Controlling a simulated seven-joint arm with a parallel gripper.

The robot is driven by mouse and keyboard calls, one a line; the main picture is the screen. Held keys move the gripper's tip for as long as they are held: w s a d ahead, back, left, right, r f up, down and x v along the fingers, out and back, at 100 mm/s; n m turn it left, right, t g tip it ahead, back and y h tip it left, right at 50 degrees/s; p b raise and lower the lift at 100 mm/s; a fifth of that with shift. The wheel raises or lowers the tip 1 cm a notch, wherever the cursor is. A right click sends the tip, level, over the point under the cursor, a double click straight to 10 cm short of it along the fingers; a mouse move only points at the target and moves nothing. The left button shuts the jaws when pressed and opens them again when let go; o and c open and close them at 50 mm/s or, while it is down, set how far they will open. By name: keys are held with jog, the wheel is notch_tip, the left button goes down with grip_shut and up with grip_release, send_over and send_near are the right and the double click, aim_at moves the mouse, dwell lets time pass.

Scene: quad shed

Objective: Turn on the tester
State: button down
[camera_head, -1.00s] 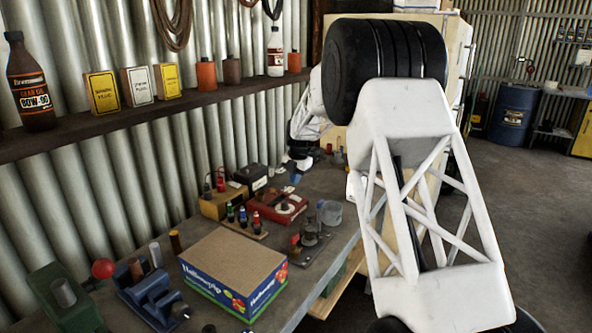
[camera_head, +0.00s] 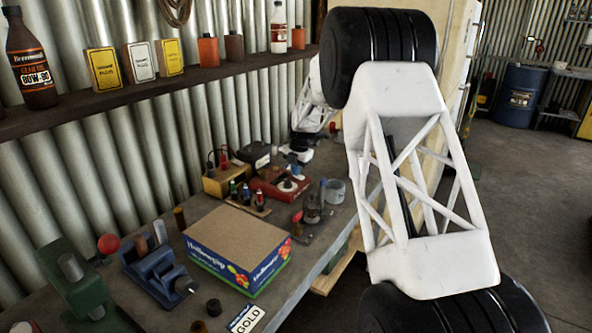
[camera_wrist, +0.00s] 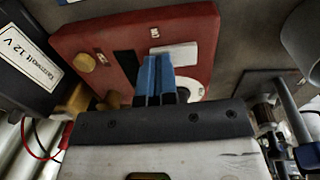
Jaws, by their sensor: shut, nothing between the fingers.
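The tester appears to be the red box (camera_head: 268,190) on the bench, with a pale round dial on top. In the wrist view the red box (camera_wrist: 100,32) fills the upper middle. Its face shows a dark window, a brass-coloured knob (camera_wrist: 82,61), small pale-framed fittings, and a white dial (camera_wrist: 190,88) partly hidden by my gripper. My gripper (camera_wrist: 158,58) has blue fingers, closed together and empty, over the middle of the red face. In the head view my gripper (camera_head: 294,171) is at the box's far side. I cannot tell whether the fingertips touch it.
A black 12 V battery (camera_wrist: 30,70) stands left of the red box. A yellow box (camera_head: 222,183) with leads and a rack of small coloured bottles (camera_head: 247,197) are close by. A metal stand (camera_head: 313,210) and grey cup (camera_head: 335,191) are to the right. A cardboard box (camera_head: 237,240) is nearer.

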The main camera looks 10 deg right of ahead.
aim_at(303, 178)
jog(key=shift+f+g, duration=0.25)
jog(key=shift+g, duration=0.05)
jog(key=shift+s, duration=0.1)
jog(key=shift+s+d+r, duration=0.25)
jog(key=shift+s+d, duration=0.15)
jog(key=shift+d, duration=0.05)
jog(key=shift+r, duration=0.2)
dwell(0.4)
notch_tip(303, 178, up, 14)
jog(key=s+d, duration=0.1)
jog(key=shift+s+d+f, duration=0.2)
dwell(0.5)
